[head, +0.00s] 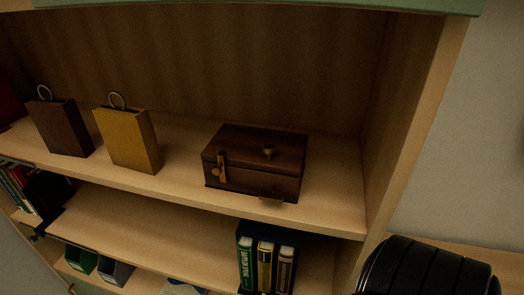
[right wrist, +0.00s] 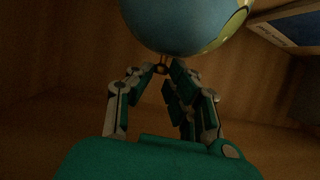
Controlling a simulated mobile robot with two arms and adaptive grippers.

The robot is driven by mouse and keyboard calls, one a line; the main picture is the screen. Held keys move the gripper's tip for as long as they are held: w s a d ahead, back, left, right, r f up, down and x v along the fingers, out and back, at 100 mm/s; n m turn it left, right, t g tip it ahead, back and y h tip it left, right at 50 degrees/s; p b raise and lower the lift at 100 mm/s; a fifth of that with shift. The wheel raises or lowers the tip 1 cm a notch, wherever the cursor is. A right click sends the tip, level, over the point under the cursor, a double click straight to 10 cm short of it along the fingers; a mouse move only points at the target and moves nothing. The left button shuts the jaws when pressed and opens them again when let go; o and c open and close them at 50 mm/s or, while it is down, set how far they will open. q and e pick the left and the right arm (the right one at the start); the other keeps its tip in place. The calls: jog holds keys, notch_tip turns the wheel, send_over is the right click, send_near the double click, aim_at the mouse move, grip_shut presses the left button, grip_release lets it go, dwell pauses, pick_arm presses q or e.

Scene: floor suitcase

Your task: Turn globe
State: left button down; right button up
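The globe (right wrist: 185,22) shows only in the right wrist view, cut off by the top edge. It has a blue surface and a yellow-green patch on its right side. My right gripper (right wrist: 168,67) is just below the globe in that picture, its fingertips drawn close together. A small orange-brown bit shows at the tips; I cannot tell what it is. I see nothing clearly held, and I cannot tell whether the tips touch the globe. The globe's stand is not clearly visible.
In the head view, a wooden shelf (head: 335,205) holds a brown box (head: 285,160), a yellow bag-shaped item (head: 128,140) and a dark brown one (head: 62,130). Books (head: 265,262) stand below. A black ribbed object (head: 430,270) is at bottom right. A blue-covered item (right wrist: 300,25) is beside the globe.

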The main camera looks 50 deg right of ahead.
jog(key=o, duration=0.4)
jog(key=shift+d, duration=0.1)
jog(key=v, duration=1.2)
